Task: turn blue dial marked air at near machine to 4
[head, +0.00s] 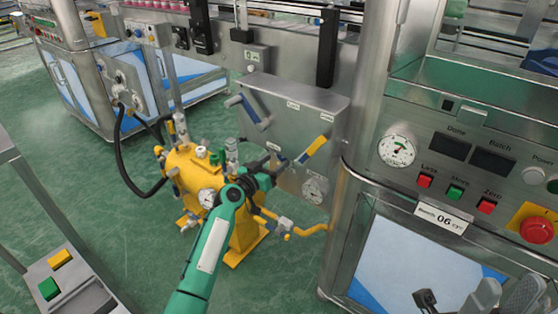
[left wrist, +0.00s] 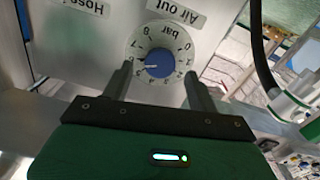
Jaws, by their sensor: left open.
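In the left wrist view a blue dial (left wrist: 159,62) sits in a round white scale marked in bar, under a label reading "Air out" (left wrist: 176,11). Its white pointer mark points left, toward the 5 to 6 side; the exact reading is too small to tell. My left gripper (left wrist: 160,85) is open, with one finger to each side of the dial's lower edge; I cannot tell whether they touch it. In the head view my left gripper (head: 268,172) is at the steel machine panel, and the blue dial is hidden by it. Grey parts of my right gripper (head: 505,292) show at the bottom right.
A yellow pump unit (head: 192,165) with a gauge stands beside my left arm. A button console (head: 465,185) with a red emergency stop (head: 536,230) is at right.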

